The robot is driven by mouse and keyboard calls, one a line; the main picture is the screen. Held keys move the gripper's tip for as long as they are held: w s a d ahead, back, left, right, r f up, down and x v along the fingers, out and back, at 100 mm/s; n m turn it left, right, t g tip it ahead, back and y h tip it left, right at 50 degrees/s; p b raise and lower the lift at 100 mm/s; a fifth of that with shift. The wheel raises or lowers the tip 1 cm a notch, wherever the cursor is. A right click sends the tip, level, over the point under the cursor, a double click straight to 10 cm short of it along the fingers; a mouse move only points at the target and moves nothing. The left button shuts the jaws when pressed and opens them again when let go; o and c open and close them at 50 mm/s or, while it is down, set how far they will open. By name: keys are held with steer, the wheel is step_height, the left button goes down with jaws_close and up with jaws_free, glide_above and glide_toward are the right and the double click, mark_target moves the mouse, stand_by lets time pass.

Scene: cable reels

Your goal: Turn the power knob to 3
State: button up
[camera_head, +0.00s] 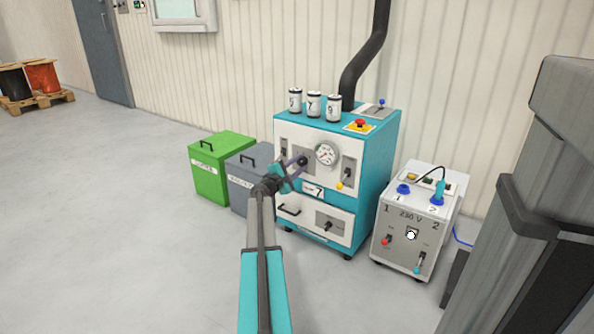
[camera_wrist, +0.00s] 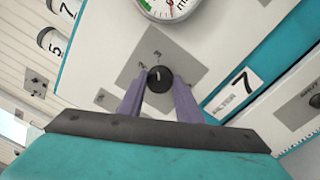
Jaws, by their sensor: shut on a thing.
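A black knob (camera_wrist: 159,78) sits on a grey plate (camera_wrist: 186,62) on the white front of the teal machine (camera_head: 371,150). A short light line on the knob points roughly upward in the wrist view. My gripper (camera_wrist: 158,93) has its two purple fingers on either side of the knob and is shut on it. In the head view, my gripper (camera_head: 293,164) reaches the machine's front, left of the round gauge (camera_head: 326,153), and partly covers the plate.
A lever with a yellow end (camera_head: 341,184) is right of the knob. A lower panel (camera_head: 328,225) has another black knob. Green (camera_head: 222,164) and grey (camera_head: 249,182) bins stand left; a white 230 V unit (camera_head: 403,250) stands right. Open floor lies left.

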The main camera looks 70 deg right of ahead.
steer(key=shift+w+r, duration=0.2)
steer(key=shift+w, duration=0.15)
steer(key=o, duration=1)
steer(key=shift+o, duration=0.2)
steer(key=shift+s+f, duration=0.1)
steer(key=shift+s, duration=0.05)
steer(key=shift+a, duration=0.7)
steer(key=p+v, duration=0.4)
steer(key=v, duration=0.8)
steer(key=shift+a, duration=0.2)
